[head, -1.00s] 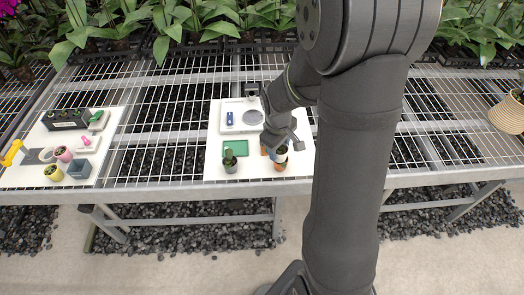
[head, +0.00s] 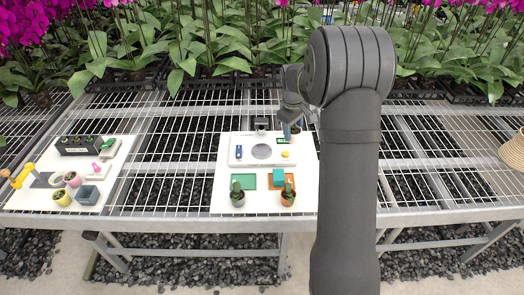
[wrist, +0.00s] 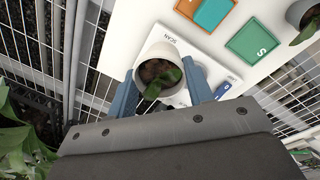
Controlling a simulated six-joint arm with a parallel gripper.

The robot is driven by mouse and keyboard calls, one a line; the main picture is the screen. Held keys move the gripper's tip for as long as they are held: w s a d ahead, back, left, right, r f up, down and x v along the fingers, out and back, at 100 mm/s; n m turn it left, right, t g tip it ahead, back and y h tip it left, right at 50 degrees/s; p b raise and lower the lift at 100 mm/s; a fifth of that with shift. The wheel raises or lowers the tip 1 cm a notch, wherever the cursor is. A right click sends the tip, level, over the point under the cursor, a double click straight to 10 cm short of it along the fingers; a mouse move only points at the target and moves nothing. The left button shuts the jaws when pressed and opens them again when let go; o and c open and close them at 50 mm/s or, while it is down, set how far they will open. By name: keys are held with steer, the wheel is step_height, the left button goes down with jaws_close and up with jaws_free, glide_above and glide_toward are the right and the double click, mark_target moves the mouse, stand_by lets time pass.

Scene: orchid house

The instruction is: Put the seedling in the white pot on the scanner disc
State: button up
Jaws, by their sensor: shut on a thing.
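My gripper (wrist: 161,90) is shut on the white pot (wrist: 183,99), with one blue finger on each side. The pot holds dark soil and a small green-leaved seedling (wrist: 165,78). In the head view, my gripper (head: 289,131) is over the back right of the white scanner, and the pot is largely hidden there. The grey scanner disc (head: 262,151) shows bare on the scanner, left of and in front of my gripper.
A second white board (head: 110,170) holds pots and tools at left. Orchids line the back.

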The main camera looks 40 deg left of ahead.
steer(key=shift+w+a+r, duration=0.15)
steer(key=shift+w+a, duration=0.5)
steer(key=shift+a, duration=0.05)
glide_above(262, 149)
steer(key=f, duration=0.7)
steer(key=shift+s, duration=0.2)
steer(key=shift+f, duration=2)
steer(key=shift+f, duration=0.1)
steer(key=o, duration=1)
steer(key=r, duration=0.4)
steer(key=s+r, duration=0.1)
steer(key=r, duration=0.7)
steer(key=shift+s+r, duration=0.1)
steer(key=shift+s, duration=0.1)
